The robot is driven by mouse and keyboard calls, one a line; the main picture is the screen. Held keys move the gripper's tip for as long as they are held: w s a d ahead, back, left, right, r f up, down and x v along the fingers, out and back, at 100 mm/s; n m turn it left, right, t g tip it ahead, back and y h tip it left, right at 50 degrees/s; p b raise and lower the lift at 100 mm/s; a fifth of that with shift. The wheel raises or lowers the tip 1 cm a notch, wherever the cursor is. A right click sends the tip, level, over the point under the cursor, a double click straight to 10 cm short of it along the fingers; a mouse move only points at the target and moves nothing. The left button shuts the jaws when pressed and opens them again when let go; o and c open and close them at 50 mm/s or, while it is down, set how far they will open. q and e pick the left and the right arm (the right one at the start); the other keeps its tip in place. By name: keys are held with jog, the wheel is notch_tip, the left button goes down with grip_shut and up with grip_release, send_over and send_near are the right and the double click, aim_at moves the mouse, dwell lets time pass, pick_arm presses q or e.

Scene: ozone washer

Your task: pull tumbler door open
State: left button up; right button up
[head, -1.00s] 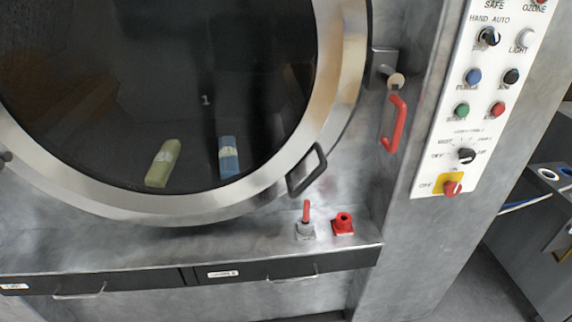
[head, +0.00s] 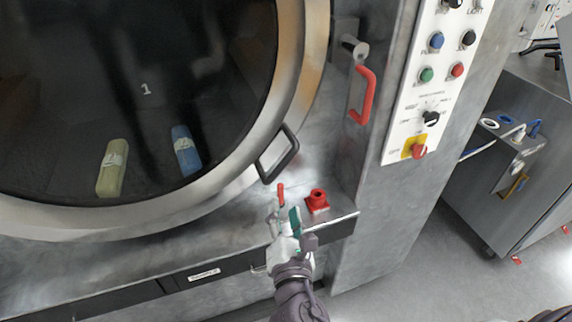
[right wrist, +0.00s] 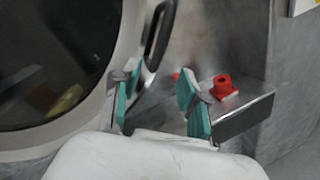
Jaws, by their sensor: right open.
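The round tumbler door has a wide metal rim (head: 302,95) around dark glass (head: 150,80). It looks closed. Its dark loop handle (head: 278,155) sits at the lower right of the rim; in the right wrist view the handle (right wrist: 158,38) is ahead of and above the fingers. My right gripper (head: 285,222) is open and empty, below the handle and in front of the ledge. Its green-padded fingers (right wrist: 157,100) stand apart in the right wrist view, with the handle's lower end near the left finger. I cannot tell any contact. My left gripper is not in view.
A red lever handle (head: 362,95) hangs right of the door, beside the control panel (head: 425,90). A red fitting (head: 317,200) stands on the ledge near my right gripper. A grey cabinet (head: 500,180) stands at right. Floor shows between it and the machine.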

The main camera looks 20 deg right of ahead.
aim_at(280, 170)
jog(key=p+x, duration=0.3)
jog(key=x, duration=0.9)
jog(key=shift+w+d+r, duration=0.1)
jog(key=shift+w+d, duration=0.05)
jog(key=shift+w, duration=0.1)
jog(key=shift+w+d, duration=0.1)
jog(key=shift+w, duration=0.45)
grip_shut()
